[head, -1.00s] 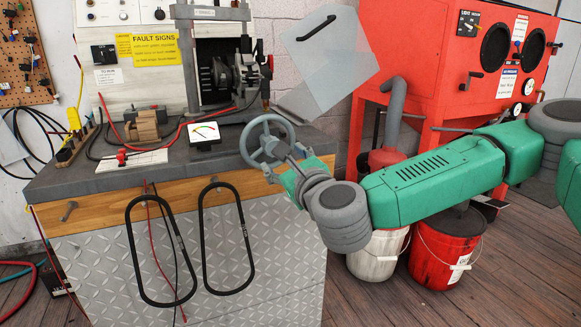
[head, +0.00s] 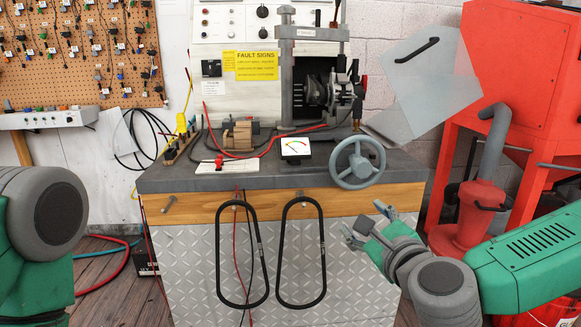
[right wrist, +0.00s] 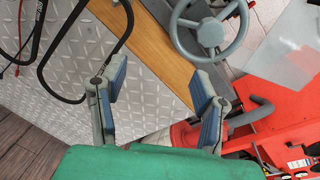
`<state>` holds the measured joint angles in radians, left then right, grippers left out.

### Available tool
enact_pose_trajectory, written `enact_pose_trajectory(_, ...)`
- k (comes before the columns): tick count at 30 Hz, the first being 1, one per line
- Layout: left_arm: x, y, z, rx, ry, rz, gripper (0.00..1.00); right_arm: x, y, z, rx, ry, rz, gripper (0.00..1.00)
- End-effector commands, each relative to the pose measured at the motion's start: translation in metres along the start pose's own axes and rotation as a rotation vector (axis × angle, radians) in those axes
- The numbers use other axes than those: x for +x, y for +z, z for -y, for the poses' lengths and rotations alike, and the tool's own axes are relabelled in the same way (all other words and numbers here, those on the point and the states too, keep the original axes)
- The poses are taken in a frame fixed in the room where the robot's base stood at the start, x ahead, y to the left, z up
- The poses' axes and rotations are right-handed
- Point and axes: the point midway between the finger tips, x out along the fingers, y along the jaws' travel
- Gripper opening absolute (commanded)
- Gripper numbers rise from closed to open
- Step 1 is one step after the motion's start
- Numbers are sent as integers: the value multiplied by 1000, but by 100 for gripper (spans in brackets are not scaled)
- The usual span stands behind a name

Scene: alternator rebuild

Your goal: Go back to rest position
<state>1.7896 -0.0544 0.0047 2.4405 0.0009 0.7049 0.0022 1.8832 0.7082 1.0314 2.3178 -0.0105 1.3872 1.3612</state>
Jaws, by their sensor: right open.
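My right gripper (head: 366,222) is open and empty in front of the bench's right front corner, below and to the right of the grey handwheel (head: 360,163).
A red cabinet (head: 530,60) and red canister (head: 482,212) stand at the right.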

Motion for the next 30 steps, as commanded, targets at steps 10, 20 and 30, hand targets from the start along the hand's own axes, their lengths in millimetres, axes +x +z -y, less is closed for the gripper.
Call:
enact_pose_trajectory(10, 0, 0, 0, 0, 0, 1, 40, -95, -147, -194, -884, 667, -4, 56)
enact_pose_trajectory(20, 0, 0, 0, 0, 0, 1, 40, -240, -305, -218, -1645, 1342, 230, 56)
enact_pose_trajectory(30, -35, -1, 0, 0, 0, 1, 40, -309, -338, -150, -1956, 1714, 437, 56)
